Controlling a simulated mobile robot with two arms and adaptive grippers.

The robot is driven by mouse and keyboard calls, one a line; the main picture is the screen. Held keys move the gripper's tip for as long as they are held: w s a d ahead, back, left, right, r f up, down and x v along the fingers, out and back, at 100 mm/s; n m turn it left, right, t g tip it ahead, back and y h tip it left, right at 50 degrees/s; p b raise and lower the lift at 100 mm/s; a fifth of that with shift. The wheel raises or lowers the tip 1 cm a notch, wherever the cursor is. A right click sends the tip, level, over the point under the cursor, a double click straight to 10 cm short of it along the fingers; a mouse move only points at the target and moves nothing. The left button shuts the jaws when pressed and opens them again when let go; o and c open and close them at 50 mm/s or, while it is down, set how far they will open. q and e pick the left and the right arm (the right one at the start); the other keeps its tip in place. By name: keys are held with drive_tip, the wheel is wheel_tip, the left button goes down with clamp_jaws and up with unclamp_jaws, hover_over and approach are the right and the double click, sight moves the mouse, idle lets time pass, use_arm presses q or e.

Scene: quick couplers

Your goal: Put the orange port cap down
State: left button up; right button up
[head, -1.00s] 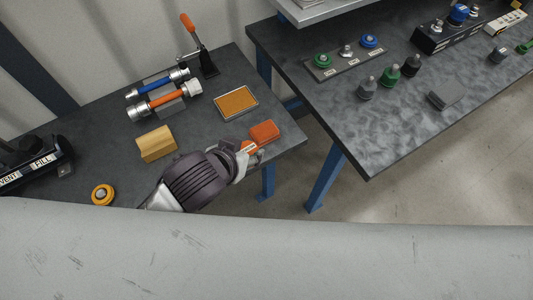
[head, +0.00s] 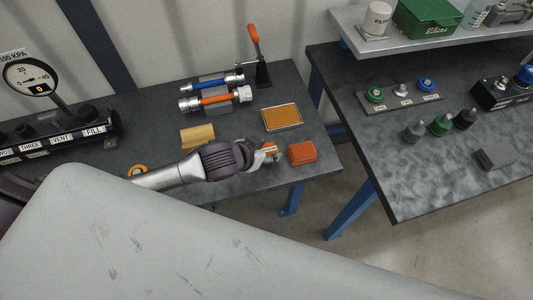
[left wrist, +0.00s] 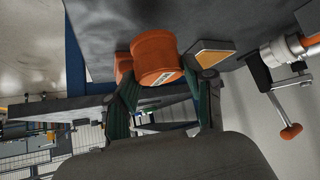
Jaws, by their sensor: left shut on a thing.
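My left gripper (head: 265,153) is shut on the orange port cap (head: 269,147), near the right front part of the left table (head: 230,183). In the head view the fingers hide much of the cap. In the left wrist view the cap (left wrist: 157,57) shows as a round orange piece with a small label, between the fingertips of the left gripper (left wrist: 165,85). I cannot tell whether the cap touches the table. My right gripper is not in view.
An orange box (head: 302,152) lies just right of the gripper. An orange-topped tray (head: 282,117) lies behind, a tan block (head: 197,136) to the left, and a toggle clamp (head: 262,72) at the back. A second table (head: 400,190) stands right across a gap.

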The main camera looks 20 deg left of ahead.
use_arm(q)
drive_tip(key=shift+f, duration=1.25)
drive_tip(key=shift+f, duration=0.1)
drive_tip(key=o, duration=1.3)
drive_tip(key=shift+s, duration=0.1)
drive_tip(key=shift+c, duration=0.2)
drive_tip(key=shift+r, duration=0.2)
drive_tip(key=v, duration=1.1)
drive_tip(key=shift+s+r, duration=0.3)
